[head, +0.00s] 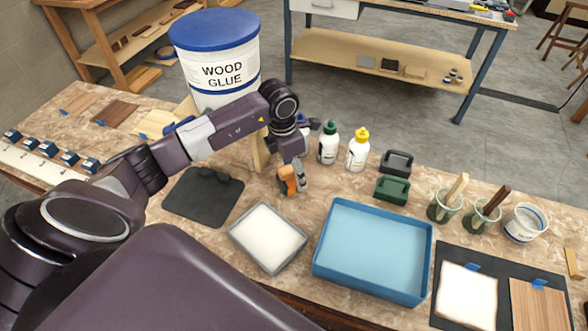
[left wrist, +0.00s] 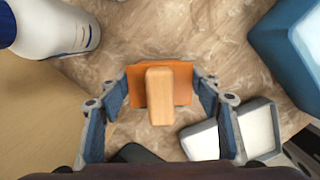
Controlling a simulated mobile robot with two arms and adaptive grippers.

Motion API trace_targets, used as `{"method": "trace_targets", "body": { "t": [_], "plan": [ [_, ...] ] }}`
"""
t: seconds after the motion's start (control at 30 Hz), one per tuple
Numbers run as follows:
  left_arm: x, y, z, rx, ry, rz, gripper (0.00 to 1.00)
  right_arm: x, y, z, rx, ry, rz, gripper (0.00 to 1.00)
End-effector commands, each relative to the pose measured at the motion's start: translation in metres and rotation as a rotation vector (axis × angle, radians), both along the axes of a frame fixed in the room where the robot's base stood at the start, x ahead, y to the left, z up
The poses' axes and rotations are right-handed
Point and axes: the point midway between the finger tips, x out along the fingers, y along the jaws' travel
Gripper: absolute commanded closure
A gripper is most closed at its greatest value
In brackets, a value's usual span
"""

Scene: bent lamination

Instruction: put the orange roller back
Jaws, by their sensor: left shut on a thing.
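The orange roller (head: 288,180) is between the fingers of my left gripper (head: 293,181). In the left wrist view the roller shows as an orange block (left wrist: 181,84) with a pale wooden handle (left wrist: 160,97) pointing toward the camera. The fingers of my left gripper (left wrist: 160,95) are shut on its two sides. In the head view the roller is over the marbled worktop, behind the white tray and right of the dark mat; whether it touches the worktop I cannot tell. My right gripper is in neither view.
A dark mat (head: 188,202) lies left of the white-filled tray (head: 236,243). A blue tray (head: 322,270) is to the right. Glue bottles (head: 328,147) (head: 357,155), a black block (head: 398,163) and a green block (head: 391,190) stand behind. A wood glue bucket (head: 214,35) is at the back.

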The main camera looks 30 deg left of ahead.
Motion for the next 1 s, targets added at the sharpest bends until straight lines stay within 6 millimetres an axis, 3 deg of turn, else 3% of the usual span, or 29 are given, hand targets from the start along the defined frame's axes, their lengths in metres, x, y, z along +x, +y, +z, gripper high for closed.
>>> {"method": "trace_targets", "body": {
  "t": [0.47,0.57,0.63,0.67,0.8,1.0],
  "plan": [
    [0.0,0.001,-0.012,0.002,0.001,0.0,0.67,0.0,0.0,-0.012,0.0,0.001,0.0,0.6],
    [-0.001,0.001,-0.014,0.002,0.003,0.0,0.76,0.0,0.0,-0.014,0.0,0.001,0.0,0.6],
    [-0.001,0.0,-0.014,0.001,0.004,0.0,0.76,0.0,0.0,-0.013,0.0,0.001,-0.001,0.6],
    [-0.002,0.0,-0.015,0.001,0.006,0.0,0.38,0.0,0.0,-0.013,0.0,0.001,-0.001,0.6],
    [-0.001,0.0,-0.014,0.0,0.004,0.0,0.24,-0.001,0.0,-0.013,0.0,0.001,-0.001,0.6],
    [0.0,0.0,-0.012,0.001,0.002,0.0,0.24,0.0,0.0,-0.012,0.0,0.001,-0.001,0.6]
  ]
}}
